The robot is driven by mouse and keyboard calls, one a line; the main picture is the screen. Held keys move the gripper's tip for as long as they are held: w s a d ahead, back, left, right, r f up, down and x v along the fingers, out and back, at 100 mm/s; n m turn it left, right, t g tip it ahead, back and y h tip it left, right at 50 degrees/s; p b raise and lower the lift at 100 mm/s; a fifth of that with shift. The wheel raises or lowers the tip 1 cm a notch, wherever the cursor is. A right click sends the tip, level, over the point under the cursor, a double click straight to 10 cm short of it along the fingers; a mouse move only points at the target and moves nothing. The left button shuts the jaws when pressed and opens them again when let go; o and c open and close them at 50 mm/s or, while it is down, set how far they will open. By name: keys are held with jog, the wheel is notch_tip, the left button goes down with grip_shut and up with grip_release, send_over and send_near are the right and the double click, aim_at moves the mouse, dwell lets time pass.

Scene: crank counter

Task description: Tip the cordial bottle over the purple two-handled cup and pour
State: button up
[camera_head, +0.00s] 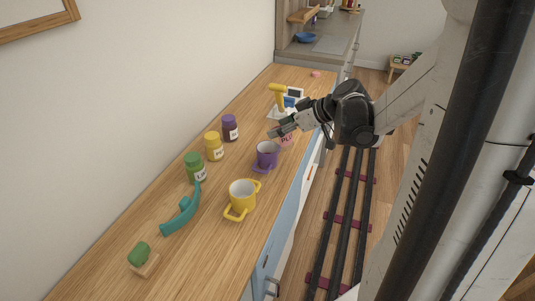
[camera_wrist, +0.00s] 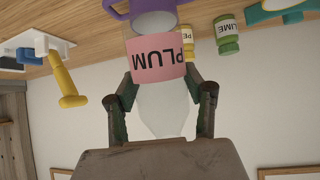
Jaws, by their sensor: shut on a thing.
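The cordial bottle, with a pink PLUM label (camera_head: 287,141), is in my gripper (camera_head: 279,131) beside the far right of the purple two-handled cup (camera_head: 265,158). In the wrist view my gripper (camera_wrist: 163,95) is shut on the bottle, its fingers on both sides of the pink label (camera_wrist: 155,58); the bottle's pale, clear body shows between them. The purple cup (camera_wrist: 117,8) shows just past the bottle, partly cut off by the frame and hidden by the bottle. The cup stands upright on the counter. The bottle's exact tilt and any flow of liquid cannot be told.
A yellow two-handled cup (camera_head: 242,197) stands nearer on the wooden counter (camera_head: 128,228). Purple (camera_head: 230,128), yellow (camera_head: 214,147) and green (camera_head: 195,168) jars line the left. A teal curved object (camera_head: 181,213) and a green-topped block (camera_head: 143,258) lie nearer. A yellow-handled device (camera_head: 278,98) stands behind.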

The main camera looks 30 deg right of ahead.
aim_at(285, 116)
jog(key=shift+t, duration=0.3)
jog(key=shift+r+p, duration=1)
jog(key=shift+r, duration=0.7)
